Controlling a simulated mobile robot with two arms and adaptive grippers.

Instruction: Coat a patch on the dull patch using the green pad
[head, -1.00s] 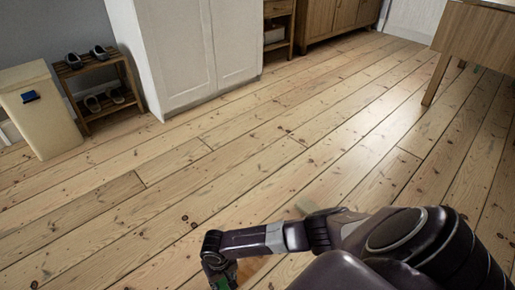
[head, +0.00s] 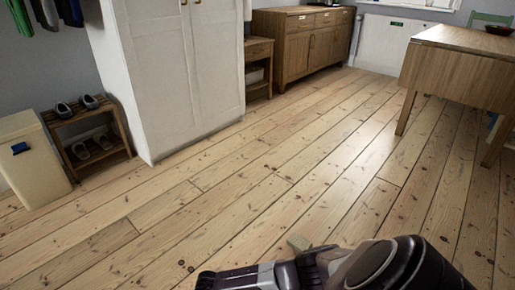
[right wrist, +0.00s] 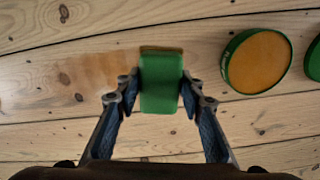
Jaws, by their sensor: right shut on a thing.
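My right gripper (right wrist: 160,92) is shut on the green pad (right wrist: 159,85), in the right wrist view. The pad's far edge is brownish. It is over the floorboards; I cannot tell whether it touches them. A darker brown, stained-looking area (right wrist: 100,70) of floor lies just left of the pad. My left gripper is out of view.
A round green-rimmed tin with orange-brown content (right wrist: 257,61) stands right of the pad, with another green thing cut off at the edge. A white wardrobe (head: 170,80), shoe rack (head: 88,140), bin (head: 32,160) and wooden table (head: 455,65) surround open floor.

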